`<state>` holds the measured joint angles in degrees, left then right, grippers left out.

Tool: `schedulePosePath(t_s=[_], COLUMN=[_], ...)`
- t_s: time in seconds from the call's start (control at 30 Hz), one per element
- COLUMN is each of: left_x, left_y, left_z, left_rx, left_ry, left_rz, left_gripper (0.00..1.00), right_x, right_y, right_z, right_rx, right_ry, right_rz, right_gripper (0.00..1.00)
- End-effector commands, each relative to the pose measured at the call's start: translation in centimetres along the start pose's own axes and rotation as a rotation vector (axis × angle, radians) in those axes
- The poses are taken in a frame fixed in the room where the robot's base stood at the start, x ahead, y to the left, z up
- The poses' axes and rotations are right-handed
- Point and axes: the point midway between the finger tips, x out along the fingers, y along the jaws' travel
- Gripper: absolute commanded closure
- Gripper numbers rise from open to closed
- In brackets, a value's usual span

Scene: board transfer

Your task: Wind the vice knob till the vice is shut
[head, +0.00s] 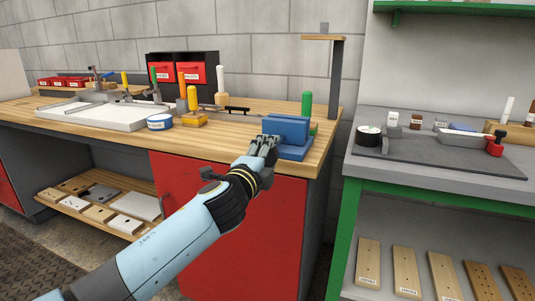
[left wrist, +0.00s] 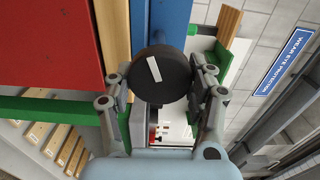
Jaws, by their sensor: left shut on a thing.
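The blue vice (head: 289,128) is at the right front corner of the wooden workbench. Its blue body also shows in the left wrist view (left wrist: 170,18). The round black vice knob (left wrist: 162,70) with a white mark faces the left wrist camera; the mark is tilted. My left gripper (head: 263,146) is at the front of the vice, its fingers on both sides of the knob and shut on it. In the head view the gripper hides the knob. I cannot tell how wide the gap between the vice jaws is. My right gripper is not in view.
The workbench top (head: 235,119) holds a white tray (head: 105,116), a blue roll (head: 159,122) and several upright handled tools. A green handle (head: 307,103) stands close behind the vice. A dark post (head: 336,75) rises at the bench's right end. A grey bench (head: 440,165) stands to the right.

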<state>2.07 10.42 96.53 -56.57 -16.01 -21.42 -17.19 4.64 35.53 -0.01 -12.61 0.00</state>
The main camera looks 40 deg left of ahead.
Motion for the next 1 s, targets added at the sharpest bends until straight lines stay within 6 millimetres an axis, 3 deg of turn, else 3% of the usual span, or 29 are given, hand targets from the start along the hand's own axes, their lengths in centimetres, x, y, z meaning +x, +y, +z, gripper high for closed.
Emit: schedulePosePath(t_s=[0.6, 0.63, 0.7, 0.8, 1.0], left_x=[-0.05, -0.05, -0.05, -0.04, -0.02], left_y=[0.19, 0.19, 0.19, 0.15, 0.10], left_z=[-0.04, -0.04, -0.03, -0.02, -0.01], left_rx=[0.041, 0.041, 0.041, 0.041, 0.041], left_ry=[0.001, 0.001, 0.001, 0.001, 0.000], left_rz=[0.002, 0.002, 0.002, 0.002, 0.001], left_gripper=[0.77, 0.42, 0.33, 0.22, 0.22], right_x=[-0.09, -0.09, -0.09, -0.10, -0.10], right_y=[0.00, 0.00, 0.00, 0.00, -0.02], right_z=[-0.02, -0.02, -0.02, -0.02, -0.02], right_rx=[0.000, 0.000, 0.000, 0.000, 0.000], right_ry=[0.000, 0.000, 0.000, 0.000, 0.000], right_rz=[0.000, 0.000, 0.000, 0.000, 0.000], right_gripper=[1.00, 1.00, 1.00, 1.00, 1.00])
